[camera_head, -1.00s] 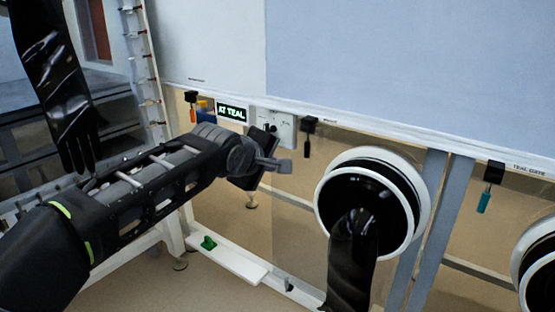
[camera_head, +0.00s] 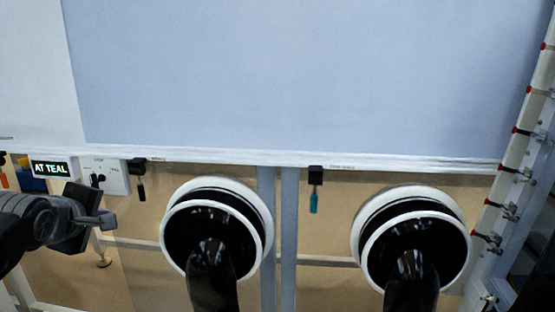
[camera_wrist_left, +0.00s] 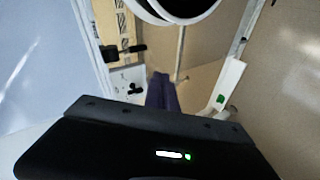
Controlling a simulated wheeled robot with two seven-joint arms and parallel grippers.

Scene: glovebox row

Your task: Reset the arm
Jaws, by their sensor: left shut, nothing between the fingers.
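My left gripper (camera_head: 100,221) comes in from the left edge of the head view. Its fingers are shut together with nothing between them, in front of the glovebox face below the white switch plate (camera_head: 104,175). In the left wrist view the shut fingers (camera_wrist_left: 161,92) point away from the dark gripper body, and the switch plate (camera_wrist_left: 127,82) shows beside them. The fingers appear apart from the plate. My right gripper is in neither view.
Two round glove ports, left (camera_head: 217,240) and right (camera_head: 415,250), stick out with black gloves hanging. A lit sign reads "AT TEAL" (camera_head: 50,169). A teal-tipped hanging tag (camera_head: 314,200) is between the ports. A white rail with red marks (camera_head: 520,140) stands at the right.

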